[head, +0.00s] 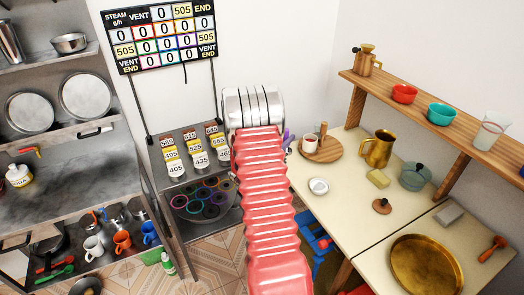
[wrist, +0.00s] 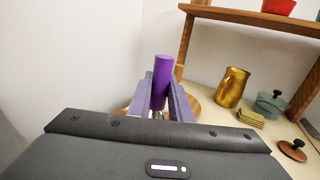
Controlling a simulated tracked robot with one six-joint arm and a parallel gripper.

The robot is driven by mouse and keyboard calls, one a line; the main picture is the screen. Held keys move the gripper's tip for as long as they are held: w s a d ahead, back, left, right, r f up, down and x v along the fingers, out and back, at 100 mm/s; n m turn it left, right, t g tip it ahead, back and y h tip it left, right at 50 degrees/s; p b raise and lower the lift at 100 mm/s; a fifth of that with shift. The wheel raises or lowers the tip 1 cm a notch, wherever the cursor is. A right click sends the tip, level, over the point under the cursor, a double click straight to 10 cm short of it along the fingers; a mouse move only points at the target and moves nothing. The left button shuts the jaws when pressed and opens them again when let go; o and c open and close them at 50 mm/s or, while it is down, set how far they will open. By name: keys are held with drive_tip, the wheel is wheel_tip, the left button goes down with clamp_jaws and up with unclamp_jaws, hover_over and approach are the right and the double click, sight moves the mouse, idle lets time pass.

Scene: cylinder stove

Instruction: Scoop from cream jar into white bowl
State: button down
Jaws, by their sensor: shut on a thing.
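My gripper (wrist: 161,88) is shut on an upright purple cylinder (wrist: 162,70), which looks like a handle. Its lower end is hidden behind the fingers and my wrist housing. In the head view, my gripper (head: 287,141) shows only as a small purple part beside my arm, near the wooden round board. A small white bowl (head: 318,186) sits on the cream counter, below and right of the gripper in the picture. A small white cup-like jar (head: 309,141) stands on the board; I cannot tell whether it is the cream jar.
Labelled jars (head: 176,170) stand in rows on the rack at left, with coloured rings (head: 204,195) below. A brass pitcher (head: 378,149), a butter-coloured block (head: 378,179) and a teal pot (head: 415,176) stand on the counter (head: 345,215). A wooden shelf (head: 420,110) hangs above.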

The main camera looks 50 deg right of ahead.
drive_tip(key=s+d+r, duration=0.1)
drive_tip(key=d+r, duration=0.1)
drive_tip(key=d, duration=0.5)
drive_tip(key=s+d+r, duration=0.1)
drive_tip(key=d+r, duration=0.2)
drive_tip(key=d, duration=0.4)
drive_tip(key=shift+d+r+m+g, duration=0.35)
drive_tip(key=shift+d+m+g, duration=0.05)
drive_tip(key=shift+f, duration=0.25)
drive_tip(key=shift+f, duration=4.95)
wheel_tip(320, 180, up, 9)
